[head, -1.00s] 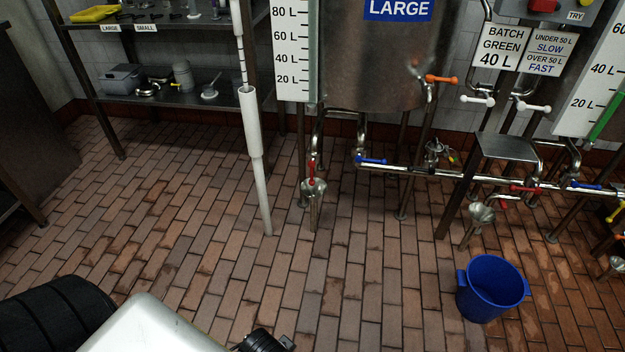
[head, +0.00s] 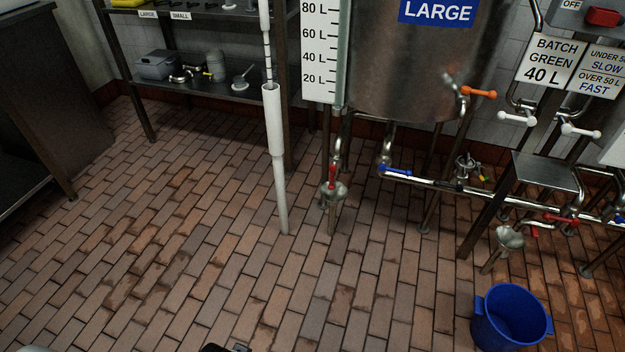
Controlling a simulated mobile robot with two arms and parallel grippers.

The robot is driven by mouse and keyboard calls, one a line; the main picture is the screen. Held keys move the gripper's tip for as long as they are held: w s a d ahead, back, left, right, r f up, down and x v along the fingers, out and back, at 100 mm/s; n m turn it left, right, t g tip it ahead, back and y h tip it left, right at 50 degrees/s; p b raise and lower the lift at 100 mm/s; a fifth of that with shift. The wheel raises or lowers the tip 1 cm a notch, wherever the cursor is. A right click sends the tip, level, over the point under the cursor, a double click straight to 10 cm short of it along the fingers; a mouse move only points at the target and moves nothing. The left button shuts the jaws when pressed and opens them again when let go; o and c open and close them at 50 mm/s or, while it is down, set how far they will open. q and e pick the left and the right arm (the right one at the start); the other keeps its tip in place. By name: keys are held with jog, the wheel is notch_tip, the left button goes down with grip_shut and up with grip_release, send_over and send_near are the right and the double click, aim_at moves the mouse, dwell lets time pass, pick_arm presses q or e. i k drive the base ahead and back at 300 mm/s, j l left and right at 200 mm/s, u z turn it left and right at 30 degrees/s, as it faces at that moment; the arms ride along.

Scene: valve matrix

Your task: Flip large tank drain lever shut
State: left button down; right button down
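The large tank (head: 425,70) stands at the upper right of centre, with a blue LARGE sign (head: 438,11). Below its left side, a red lever (head: 332,174) sits on the drain pipe, just above a metal funnel (head: 334,192). The lever appears roughly upright, along the downward pipe; its exact angle is hard to tell at this size. Neither gripper can be made out.
A white vertical pipe (head: 275,130) stands left of the drain. A blue-handled valve (head: 395,170) and an orange lever (head: 478,92) are to its right. A blue bucket (head: 510,318) stands at the lower right. A shelf (head: 215,92) is at the back left. The tiled floor in front is clear.

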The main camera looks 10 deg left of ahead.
aim_at(332, 180)
jog(key=i+l+u, duration=0.1)
jog(key=l, duration=0.25)
jog(key=i+l, duration=0.2)
jog(key=i+l+u, duration=0.15)
jog(key=l, duration=0.3)
jog(key=i+l+u, duration=0.1)
jog(key=l, duration=0.25)
jog(key=i+l, duration=0.15)
jog(key=l, duration=0.25)
jog(key=i+l+u, duration=0.15)
jog(key=l, duration=0.2)
jog(key=k, duration=0.05)
